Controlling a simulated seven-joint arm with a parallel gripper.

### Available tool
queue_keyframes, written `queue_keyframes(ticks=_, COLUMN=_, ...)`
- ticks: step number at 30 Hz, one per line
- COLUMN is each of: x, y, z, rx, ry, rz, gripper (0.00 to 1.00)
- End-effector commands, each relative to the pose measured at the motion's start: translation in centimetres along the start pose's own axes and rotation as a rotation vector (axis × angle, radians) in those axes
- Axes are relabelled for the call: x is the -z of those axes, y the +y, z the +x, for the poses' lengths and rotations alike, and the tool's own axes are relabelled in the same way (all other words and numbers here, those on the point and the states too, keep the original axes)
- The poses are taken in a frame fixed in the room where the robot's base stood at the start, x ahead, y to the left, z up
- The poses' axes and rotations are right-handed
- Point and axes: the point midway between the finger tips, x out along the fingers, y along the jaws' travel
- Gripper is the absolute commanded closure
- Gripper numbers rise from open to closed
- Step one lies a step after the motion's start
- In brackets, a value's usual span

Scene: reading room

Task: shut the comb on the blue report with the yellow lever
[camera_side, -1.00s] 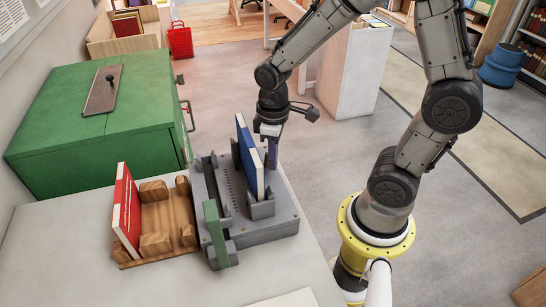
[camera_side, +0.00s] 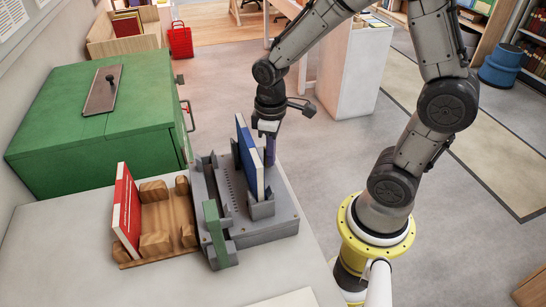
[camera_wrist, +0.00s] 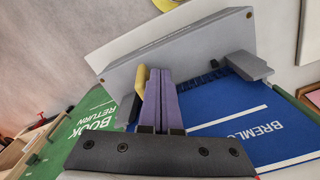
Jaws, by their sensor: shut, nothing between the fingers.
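The blue report (camera_side: 249,158) stands upright in the grey binding machine (camera_side: 275,224). In the wrist view the blue report (camera_wrist: 240,125) shows white lettering, and a dark toothed comb (camera_wrist: 207,80) runs along its edge at the grey machine (camera_wrist: 180,50). The yellow lever (camera_wrist: 141,82) is just left of my fingers in the wrist view; I cannot tell whether they touch. It is not visible in the side view. My gripper (camera_side: 269,158) is behind and right of the blue report, with its purple fingers (camera_wrist: 161,78) pressed together, shut and empty.
A red report (camera_side: 127,211) leans in a wooden rack (camera_side: 158,222) to the left. The big green book-return box (camera_side: 95,120) stands behind. The table's front (camera_side: 190,285) is clear.

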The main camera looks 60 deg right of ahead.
Motion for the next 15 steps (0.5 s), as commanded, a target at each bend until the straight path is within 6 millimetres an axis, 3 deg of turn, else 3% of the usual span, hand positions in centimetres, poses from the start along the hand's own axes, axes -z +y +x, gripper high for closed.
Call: queue_keyframes(ticks=15, x=0.52, y=0.91, z=0.00, rx=0.000, ry=0.000, rz=0.001, gripper=1.00)
